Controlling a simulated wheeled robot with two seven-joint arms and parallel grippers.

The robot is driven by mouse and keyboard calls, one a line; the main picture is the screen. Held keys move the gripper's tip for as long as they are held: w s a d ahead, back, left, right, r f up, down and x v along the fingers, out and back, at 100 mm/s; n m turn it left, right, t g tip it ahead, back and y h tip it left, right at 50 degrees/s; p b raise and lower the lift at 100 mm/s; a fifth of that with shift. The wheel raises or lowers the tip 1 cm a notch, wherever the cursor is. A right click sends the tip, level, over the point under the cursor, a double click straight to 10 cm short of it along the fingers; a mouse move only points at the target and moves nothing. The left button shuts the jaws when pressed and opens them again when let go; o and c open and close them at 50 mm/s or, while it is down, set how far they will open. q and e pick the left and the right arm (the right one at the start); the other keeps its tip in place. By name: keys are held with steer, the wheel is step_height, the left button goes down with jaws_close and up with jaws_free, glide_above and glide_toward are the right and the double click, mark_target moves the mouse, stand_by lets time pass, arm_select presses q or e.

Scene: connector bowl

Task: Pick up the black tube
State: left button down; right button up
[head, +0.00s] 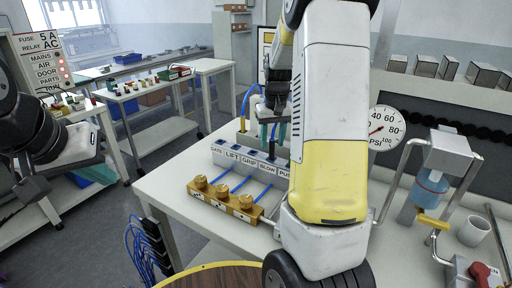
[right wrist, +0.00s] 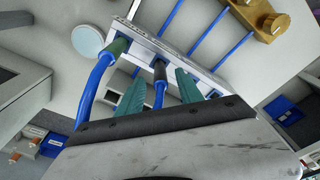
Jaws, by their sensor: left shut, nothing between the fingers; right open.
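My right gripper (head: 273,136) is open, pointing down over the back of the labelled white block (head: 232,156). In the right wrist view its two green fingers (right wrist: 160,80) stand on either side of a dark blue tube (right wrist: 159,94) with a dark collar at the block. I cannot tell whether the fingers touch it. No plainly black tube shows there. A brighter blue tube (right wrist: 97,82) with a dark green collar is plugged in to the left of the fingers. My left gripper (head: 34,187) is shut and empty at the far left, away from the block.
A brass regulator block (head: 226,201) lies in front, joined by blue tubes to the white block. A pressure gauge (head: 385,128), a bottle stand (head: 441,165) and a white cup (head: 474,231) are at the right. Bare table (head: 170,187) lies at the left.

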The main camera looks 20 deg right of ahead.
mark_target(272, 149)
steer(key=f, duration=0.4)
steer(key=shift+w+f, duration=0.15)
steer(key=shift+w, duration=0.1)
jaws_close()
